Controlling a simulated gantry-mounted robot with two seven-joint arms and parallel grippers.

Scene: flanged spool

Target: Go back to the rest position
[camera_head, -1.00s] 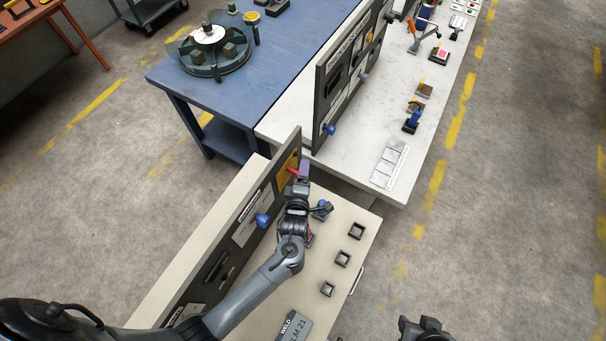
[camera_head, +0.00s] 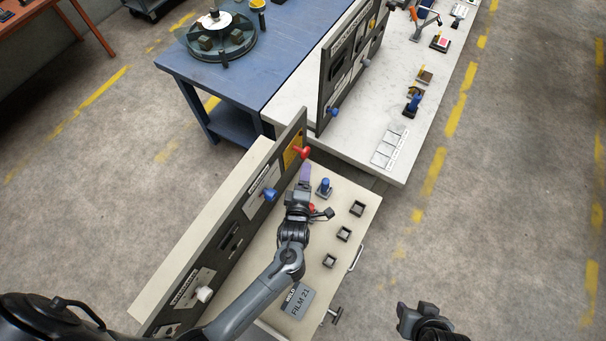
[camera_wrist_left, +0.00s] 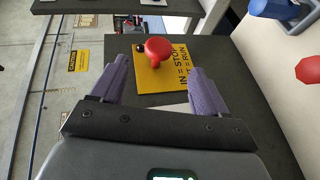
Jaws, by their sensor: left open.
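My left gripper (camera_head: 305,174) is over the cream bench, in front of its upright dark panel. In the left wrist view its two purple fingers (camera_wrist_left: 156,68) are spread apart with nothing between them. A red knob (camera_head: 304,152) on a yellow plate (camera_head: 292,153) sits on the panel just beyond the fingertips. In the left wrist view the red knob (camera_wrist_left: 158,49) stands clear of both fingers, and the plate carries lettering with "STOP" and "RUN". My right gripper (camera_head: 418,318) is low at the bottom edge, over the floor; its jaws are too dark and small to read.
The panel also carries a blue knob (camera_head: 270,194) and a white knob (camera_head: 204,294). A blue-topped part (camera_head: 324,187), several small square holders (camera_head: 343,233) and a "FILM 21" box (camera_head: 298,301) are on the bench. A blue table (camera_head: 225,85) bears a round fixture (camera_head: 216,42). Floor at right is clear.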

